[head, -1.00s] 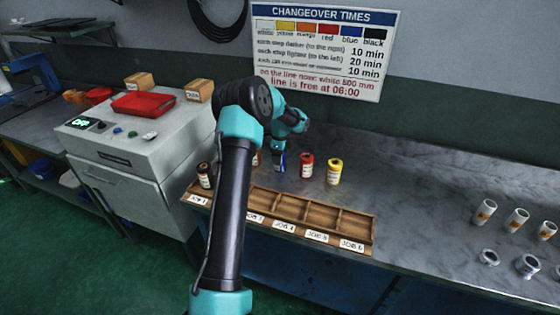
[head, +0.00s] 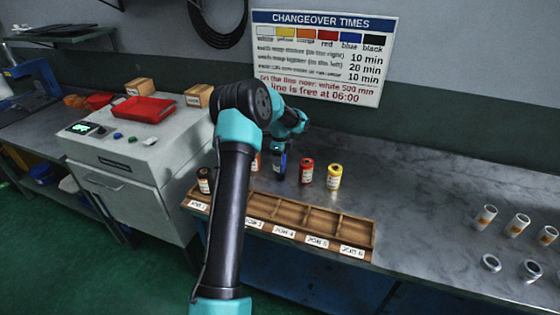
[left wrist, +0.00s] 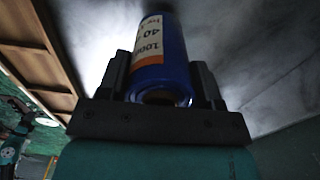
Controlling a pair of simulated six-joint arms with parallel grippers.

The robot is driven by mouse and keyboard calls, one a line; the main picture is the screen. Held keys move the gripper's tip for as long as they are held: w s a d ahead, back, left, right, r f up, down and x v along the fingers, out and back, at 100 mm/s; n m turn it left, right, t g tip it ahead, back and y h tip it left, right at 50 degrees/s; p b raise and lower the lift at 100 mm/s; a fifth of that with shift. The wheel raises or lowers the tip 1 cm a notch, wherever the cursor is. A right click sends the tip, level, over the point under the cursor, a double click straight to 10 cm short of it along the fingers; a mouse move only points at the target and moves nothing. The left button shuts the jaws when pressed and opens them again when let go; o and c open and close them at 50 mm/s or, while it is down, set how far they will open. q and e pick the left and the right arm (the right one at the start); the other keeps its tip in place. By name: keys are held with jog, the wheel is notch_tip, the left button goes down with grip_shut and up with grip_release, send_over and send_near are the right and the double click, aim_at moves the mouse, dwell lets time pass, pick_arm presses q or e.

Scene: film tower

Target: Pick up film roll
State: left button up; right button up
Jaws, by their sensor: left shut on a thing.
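A blue film roll (left wrist: 172,62) with a white and orange label stands between the fingers of my left gripper (left wrist: 160,85) in the left wrist view. The gripper is shut on it. In the head view the blue roll (head: 280,164) shows below my left wrist, behind the rack. A red roll (head: 306,171) and a yellow roll (head: 334,176) stand upright to its right. An orange roll (head: 256,162) is mostly hidden by my arm. A dark roll (head: 204,180) stands at the left end of the rack. I do not see my right gripper.
A wooden rack (head: 340,228) with job labels lies along the bench's front edge, its right compartments empty. White cores (head: 518,224) and rings (head: 491,262) lie at the right. A machine (head: 115,140) with a red tray (head: 143,109) stands left. The bench middle is clear.

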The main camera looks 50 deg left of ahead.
pick_arm(q)
jog(key=shift+r, duration=0.55)
jog(key=shift+s+d+r, duration=0.1)
jog(key=shift+d+r, duration=0.05)
jog(key=shift+r, duration=0.1)
jog(key=s+d+r, duration=0.1)
jog(key=s+d, duration=0.9)
jog(key=d, duration=0.1)
jog(key=shift+s+d+r, duration=0.15)
jog(key=shift+s+d, duration=0.05)
jog(key=shift+d, duration=0.2)
